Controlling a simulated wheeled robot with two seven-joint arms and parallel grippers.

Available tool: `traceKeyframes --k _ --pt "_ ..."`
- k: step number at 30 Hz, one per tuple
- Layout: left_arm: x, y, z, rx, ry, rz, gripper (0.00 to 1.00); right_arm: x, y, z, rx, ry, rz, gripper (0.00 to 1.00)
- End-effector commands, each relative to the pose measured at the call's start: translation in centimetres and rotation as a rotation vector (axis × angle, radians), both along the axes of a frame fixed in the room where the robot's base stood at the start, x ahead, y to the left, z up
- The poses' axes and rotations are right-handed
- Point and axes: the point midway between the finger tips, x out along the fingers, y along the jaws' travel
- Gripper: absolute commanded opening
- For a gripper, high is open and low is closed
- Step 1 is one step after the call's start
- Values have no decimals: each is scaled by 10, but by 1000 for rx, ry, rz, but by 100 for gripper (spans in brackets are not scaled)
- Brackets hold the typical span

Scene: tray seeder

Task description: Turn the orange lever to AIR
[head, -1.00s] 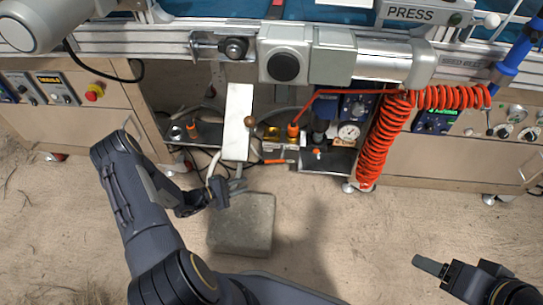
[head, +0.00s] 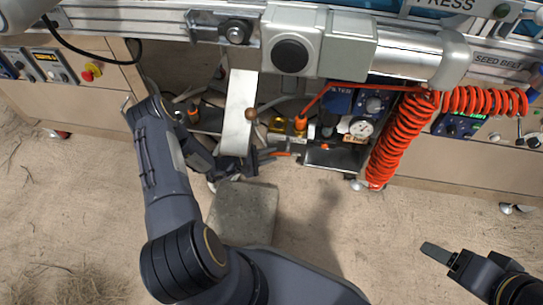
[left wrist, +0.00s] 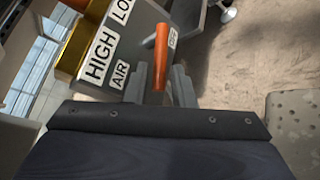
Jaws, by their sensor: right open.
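The orange lever (left wrist: 161,56) stands out from a grey plate in the left wrist view, between the AIR label (left wrist: 120,74) and a small label (left wrist: 172,38) I cannot read surely. HIGH and LOW labels sit further left and up. My left gripper (left wrist: 160,88) has its fingers on either side of the lever's near end; they look apart, and I cannot tell whether they touch it. In the head view the lever (head: 277,154) shows small, just right of my left gripper (head: 253,164). My right gripper (head: 438,255) is open and empty, far from the lever.
A pale upright panel (head: 240,105) stands just behind my left gripper. A grey stone block (head: 243,212) lies on the sandy floor below. The floor at front right is clear.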

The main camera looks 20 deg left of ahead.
Motion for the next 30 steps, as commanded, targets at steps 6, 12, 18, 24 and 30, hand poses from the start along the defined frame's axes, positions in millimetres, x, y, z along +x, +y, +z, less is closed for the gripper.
traceKeyframes --k 6,12,18,24,30 --pt "7 -6 -2 -2 0 0 22 0 0 -3 0 0 0 70" --pt "7 -6 -2 -2 0 0 20 0 0 -3 0 0 0 70" --pt "7 -6 -2 -1 0 -1 0 0 0 -3 0 0 0 70" --pt "8 -6 8 49 13 1 0 0 0 12 0 0 0 70" --pt "8 -6 15 188 51 2 0 0 0 38 0 0 0 70"
